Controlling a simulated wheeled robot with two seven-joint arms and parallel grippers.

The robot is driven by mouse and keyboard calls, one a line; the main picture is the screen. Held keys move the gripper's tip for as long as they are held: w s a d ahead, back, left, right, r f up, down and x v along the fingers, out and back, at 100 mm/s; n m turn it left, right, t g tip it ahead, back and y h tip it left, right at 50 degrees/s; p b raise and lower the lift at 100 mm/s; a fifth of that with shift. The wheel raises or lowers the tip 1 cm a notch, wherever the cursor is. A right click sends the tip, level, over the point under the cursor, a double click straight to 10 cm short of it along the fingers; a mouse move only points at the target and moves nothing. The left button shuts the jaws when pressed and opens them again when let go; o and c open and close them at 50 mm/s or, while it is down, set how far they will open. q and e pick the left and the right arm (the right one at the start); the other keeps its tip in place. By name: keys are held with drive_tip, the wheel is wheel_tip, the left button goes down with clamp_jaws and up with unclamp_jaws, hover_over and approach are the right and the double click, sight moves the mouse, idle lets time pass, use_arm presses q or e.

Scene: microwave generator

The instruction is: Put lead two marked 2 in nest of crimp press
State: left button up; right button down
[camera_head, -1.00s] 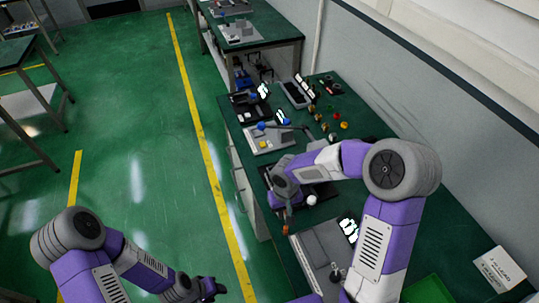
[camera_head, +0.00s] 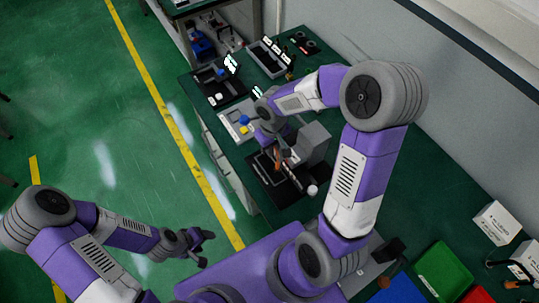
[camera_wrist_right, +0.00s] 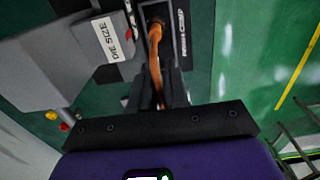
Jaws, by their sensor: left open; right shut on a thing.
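The crimp press has a grey body (camera_head: 313,142) on a black base (camera_head: 281,188) at the middle of the bench, with a white knob (camera_head: 313,190) beside it. In the right wrist view, its grey housing (camera_wrist_right: 50,60) carries a "DIE SIZE" label. My right gripper (camera_head: 276,146) is over the press and shut on an orange lead (camera_head: 277,162). In the right wrist view, the lead (camera_wrist_right: 155,65) runs from the fingers (camera_wrist_right: 160,88) to a dark slotted part by the housing; contact there is unclear. No number is readable on it. My left gripper (camera_head: 204,243) is open and empty, above the floor.
A grey-white fixture with blue and yellow parts (camera_head: 238,122) and black trays (camera_head: 218,90) stand behind the press. A green bin (camera_head: 442,270) and white boxes (camera_head: 497,222) are at the near right. Bench surface to the press's right is clear.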

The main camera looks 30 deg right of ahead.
wheel_tip(320, 180, down, 6)
drive_tip(key=shift+w+r+b, duration=0.1)
drive_tip(key=shift+r+b, duration=0.1)
drive_tip(key=shift+b, duration=0.1)
drive_tip(key=shift+f, duration=0.2)
drive_tip(key=c, duration=1.1)
unclamp_jaws()
drive_tip(key=shift+r, duration=0.1)
wheel_tip(320, 180, up, 12)
drive_tip(key=shift+r+p, duration=0.15)
drive_tip(key=shift+p, duration=0.75)
